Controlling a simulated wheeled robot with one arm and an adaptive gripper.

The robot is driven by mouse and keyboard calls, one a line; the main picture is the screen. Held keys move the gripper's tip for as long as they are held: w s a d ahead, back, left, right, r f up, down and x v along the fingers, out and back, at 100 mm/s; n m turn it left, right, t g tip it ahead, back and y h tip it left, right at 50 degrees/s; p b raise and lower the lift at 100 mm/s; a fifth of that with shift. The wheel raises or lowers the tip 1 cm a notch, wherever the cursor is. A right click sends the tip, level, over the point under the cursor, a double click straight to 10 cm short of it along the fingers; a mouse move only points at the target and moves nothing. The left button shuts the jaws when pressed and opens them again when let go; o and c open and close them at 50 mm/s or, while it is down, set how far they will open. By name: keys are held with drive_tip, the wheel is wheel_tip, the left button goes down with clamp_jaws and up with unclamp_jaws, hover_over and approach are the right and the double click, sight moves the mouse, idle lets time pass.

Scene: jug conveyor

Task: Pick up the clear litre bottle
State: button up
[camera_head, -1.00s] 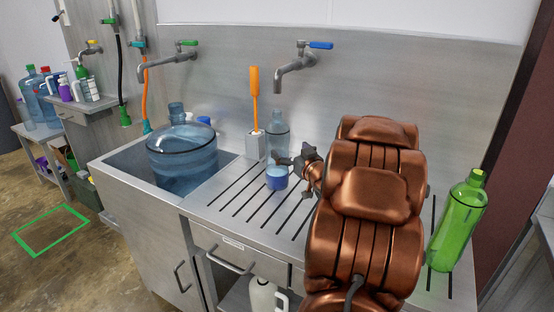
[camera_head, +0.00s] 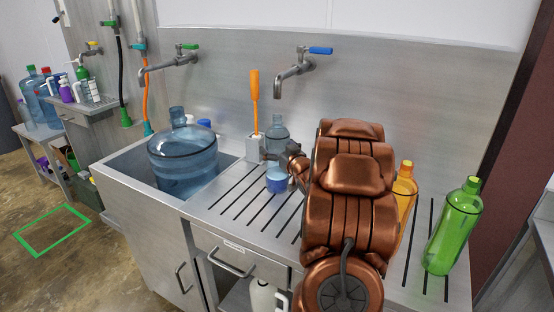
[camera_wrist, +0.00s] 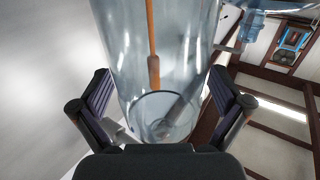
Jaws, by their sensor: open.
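The clear litre bottle (camera_head: 278,133) stands upright at the back of the slotted drainboard, right of the brush holder. In the wrist view the clear bottle (camera_wrist: 128,45) fills the space between the two fingers of my gripper (camera_wrist: 160,100). The fingers are apart, one on each side of it, and I cannot tell whether either touches it. In the head view my gripper (camera_head: 272,158) is in front of the bottle and hides part of it.
A large blue jug (camera_head: 182,160) sits in the sink at left. The orange-handled brush (camera_head: 254,90) stands in a grey holder (camera_head: 254,148). A green bottle (camera_head: 453,230) and a partly hidden amber bottle (camera_head: 405,190) stand right of my arm. A blue-handled tap (camera_head: 300,65) overhangs the drainboard.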

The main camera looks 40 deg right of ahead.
drive_tip(key=shift+c, duration=0.2)
drive_tip(key=c, duration=1.4)
drive_tip(key=shift+r+b, duration=0.65)
drive_tip(key=shift+r, duration=1.05)
drive_tip(key=shift+c, duration=0.2)
drive_tip(key=b, duration=0.5)
approach(277, 137)
drive_tip(key=w+a+f, duration=0.1)
drive_tip(key=w+a, duration=0.1)
drive_tip(key=a, duration=0.2)
drive_tip(key=shift+s+a+r+b, duration=0.3)
drive_tip(key=shift+s+a+b, duration=0.4)
drive_tip(key=shift+b, duration=0.25)
drive_tip(key=shift+r, duration=0.1)
